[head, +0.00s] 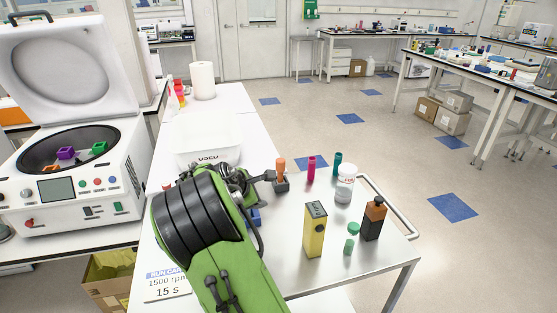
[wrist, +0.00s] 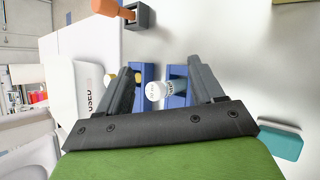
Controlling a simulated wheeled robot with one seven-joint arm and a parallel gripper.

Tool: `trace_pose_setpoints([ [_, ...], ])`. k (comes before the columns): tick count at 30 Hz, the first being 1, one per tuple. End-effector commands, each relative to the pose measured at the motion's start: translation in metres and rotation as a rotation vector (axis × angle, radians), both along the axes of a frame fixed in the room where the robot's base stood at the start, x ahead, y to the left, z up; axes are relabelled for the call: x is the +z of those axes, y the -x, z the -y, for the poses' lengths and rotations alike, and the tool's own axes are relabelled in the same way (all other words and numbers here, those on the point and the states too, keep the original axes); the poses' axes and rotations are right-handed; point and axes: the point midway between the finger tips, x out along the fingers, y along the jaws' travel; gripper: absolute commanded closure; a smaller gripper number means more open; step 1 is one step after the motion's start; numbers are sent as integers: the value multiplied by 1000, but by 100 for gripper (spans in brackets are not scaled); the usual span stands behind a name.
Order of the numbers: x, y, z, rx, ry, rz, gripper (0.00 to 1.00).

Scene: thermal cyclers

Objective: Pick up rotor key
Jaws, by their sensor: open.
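The rotor key appears to be the orange-handled piece (head: 281,165) standing upright in a small dark grey block (head: 281,185) on the white table. In the wrist view its orange handle (wrist: 107,8) and the square block (wrist: 143,15) show at the top edge, beyond my fingertips. My gripper (wrist: 160,66) is open, with nothing held between its fingers. In the head view my gripper (head: 262,178) is just left of the grey block, partly hidden by my green arm. Whether they touch is unclear.
A blue rack (wrist: 146,72) with a white-capped tube (wrist: 155,91) lies below my fingers. A white bin (head: 208,140) stands behind. To the right are a yellow box (head: 315,230), a white-lidded jar (head: 345,185), an orange-and-black bottle (head: 374,218) and small tubes. An open centrifuge (head: 75,165) is left.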

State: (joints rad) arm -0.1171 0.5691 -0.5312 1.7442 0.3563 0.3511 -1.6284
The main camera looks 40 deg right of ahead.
Motion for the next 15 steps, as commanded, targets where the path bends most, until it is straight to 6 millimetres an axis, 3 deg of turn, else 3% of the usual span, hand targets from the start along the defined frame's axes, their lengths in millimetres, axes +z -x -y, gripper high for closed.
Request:
trace_pose_setpoints([
  [3, 15, -32, 38, 179, 290, -254, 33],
  [6, 19, -51, 54, 291, 463, -420, 33],
  [11, 17, -62, 65, 357, 564, -523, 33],
  [15, 2, -68, 92, 355, 562, -523, 33],
])
